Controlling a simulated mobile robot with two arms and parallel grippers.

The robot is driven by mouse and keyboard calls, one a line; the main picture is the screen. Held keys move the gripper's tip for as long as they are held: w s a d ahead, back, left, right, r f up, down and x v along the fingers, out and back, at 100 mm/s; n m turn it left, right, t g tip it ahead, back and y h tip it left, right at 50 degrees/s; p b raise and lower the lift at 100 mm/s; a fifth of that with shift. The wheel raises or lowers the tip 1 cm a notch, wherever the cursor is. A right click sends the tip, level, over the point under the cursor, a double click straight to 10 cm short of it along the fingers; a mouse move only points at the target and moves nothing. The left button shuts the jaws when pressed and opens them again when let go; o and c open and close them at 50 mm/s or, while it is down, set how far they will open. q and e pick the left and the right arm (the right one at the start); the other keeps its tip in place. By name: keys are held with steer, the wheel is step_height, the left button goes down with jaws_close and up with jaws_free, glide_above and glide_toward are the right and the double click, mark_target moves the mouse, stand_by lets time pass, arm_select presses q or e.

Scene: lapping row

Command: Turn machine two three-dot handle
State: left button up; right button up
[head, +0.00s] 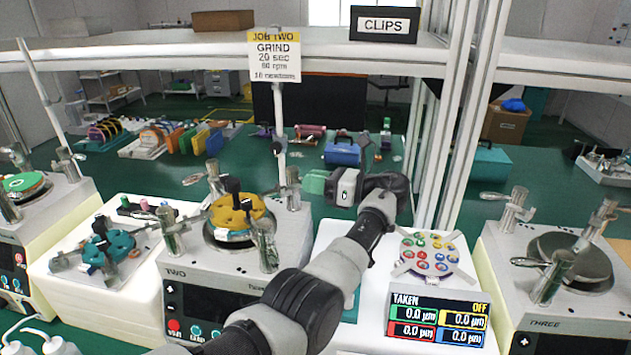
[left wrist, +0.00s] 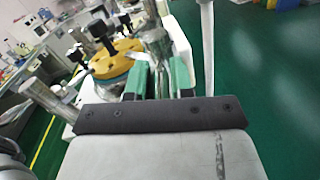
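Machine two (head: 210,290) stands left of the middle in the head view, with a yellow disc (head: 236,212) on its round plate. Several metal posts with lever handles stand around the disc, including a front right one (head: 265,250) and a back right one (head: 290,188). I cannot make out dots on any handle. My left gripper (head: 313,182) is level, just right of the back right post. In the left wrist view its green fingers (left wrist: 157,80) are apart, with a metal post (left wrist: 156,45) in line with the gap. I cannot tell whether it is between them. My right gripper is out of view.
A white shelf (head: 190,52) with a hanging job card (head: 275,57) crosses above. A thin pole rises behind machine two. A tray of coloured dots (head: 430,252) and a readout screen (head: 436,318) stand right of my arm. Machine three (head: 540,310) is far right.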

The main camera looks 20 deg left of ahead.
arm_select(q)
steer(key=o, duration=0.3)
steer(key=shift+a, duration=0.1)
steer(key=d+b, duration=0.1)
steer(key=d, duration=0.1)
steer(key=d+b, duration=0.2)
steer(key=d, duration=0.1)
steer(key=w+d+b, duration=0.1)
steer(key=d+b, duration=0.1)
steer(key=shift+d, duration=0.2)
steer(key=shift+c, duration=0.2)
